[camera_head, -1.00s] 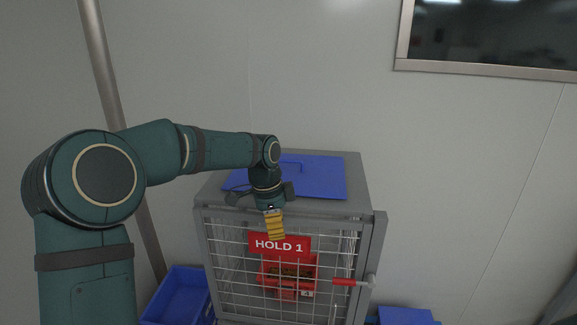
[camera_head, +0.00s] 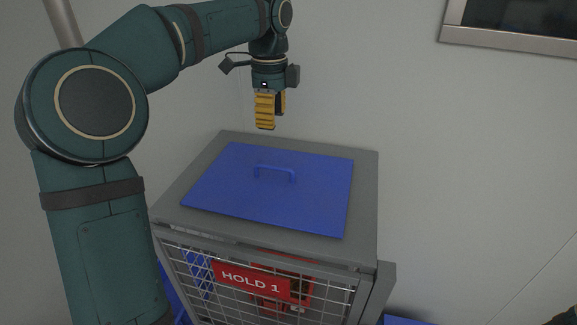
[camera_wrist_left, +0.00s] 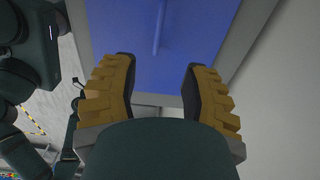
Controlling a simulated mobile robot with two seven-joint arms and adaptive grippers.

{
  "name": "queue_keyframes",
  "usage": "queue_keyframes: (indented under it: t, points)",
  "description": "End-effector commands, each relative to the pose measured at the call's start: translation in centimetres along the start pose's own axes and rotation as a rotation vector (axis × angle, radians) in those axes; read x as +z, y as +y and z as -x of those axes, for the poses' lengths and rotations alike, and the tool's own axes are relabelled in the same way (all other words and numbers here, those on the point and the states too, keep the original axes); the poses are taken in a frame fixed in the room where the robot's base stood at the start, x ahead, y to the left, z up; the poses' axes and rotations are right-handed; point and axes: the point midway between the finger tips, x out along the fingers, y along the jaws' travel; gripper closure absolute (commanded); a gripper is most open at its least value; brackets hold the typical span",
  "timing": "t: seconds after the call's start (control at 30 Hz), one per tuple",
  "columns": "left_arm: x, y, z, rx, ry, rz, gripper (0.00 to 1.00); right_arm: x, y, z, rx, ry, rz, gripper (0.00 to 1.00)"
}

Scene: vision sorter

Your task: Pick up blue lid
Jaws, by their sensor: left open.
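The blue lid (camera_head: 230,190) is a flat square panel lying on top of the grey cage. Its raised blue handle (camera_head: 274,171) stands near the middle of it. My left gripper (camera_head: 266,127) hangs above the lid, pointing down, with clear space between its yellow fingers and the handle. In the left wrist view the gripper (camera_wrist_left: 160,82) is open and empty, with the blue lid (camera_wrist_left: 195,35) beyond the fingers. The handle (camera_wrist_left: 159,28) shows there as a thin bar between the two fingers. My right gripper is not in view.
The grey cage (camera_head: 365,190) has a wire mesh front with a red HOLD 1 sign (camera_head: 250,281). A red bin (camera_head: 300,270) shows inside it. A pale wall (camera_head: 410,130) stands behind, with a window (camera_head: 520,15) at upper right.

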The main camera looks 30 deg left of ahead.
Motion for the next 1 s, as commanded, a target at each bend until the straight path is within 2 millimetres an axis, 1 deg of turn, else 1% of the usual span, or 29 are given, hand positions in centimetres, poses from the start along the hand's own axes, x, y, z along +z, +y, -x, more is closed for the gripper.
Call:
queue_keyframes:
  t: [0.07, 0.17, 0.4, 0.5, 0.77, 1.0]
  points:
    - [0.0, 0.0, -0.4, 0.001, -0.001, 0.000, 0.54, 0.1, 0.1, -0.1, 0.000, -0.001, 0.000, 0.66]
    - [0.1, 0.0, -1.7, 0.002, -0.001, 0.001, 0.54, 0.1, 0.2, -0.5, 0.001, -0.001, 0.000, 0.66]
    - [0.0, 0.1, -6.3, 0.004, -0.001, 0.001, 0.54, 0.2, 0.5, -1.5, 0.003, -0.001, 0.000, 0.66]
    - [0.0, 0.0, -7.7, 0.003, -0.001, 0.001, 0.54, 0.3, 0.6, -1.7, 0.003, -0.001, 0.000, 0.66]
    - [-0.1, 0.0, -9.4, 0.002, 0.000, 0.001, 0.54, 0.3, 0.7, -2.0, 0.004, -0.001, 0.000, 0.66]
    - [-0.2, 0.0, -12.8, 0.002, 0.000, 0.000, 0.54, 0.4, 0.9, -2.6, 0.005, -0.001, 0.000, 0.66]
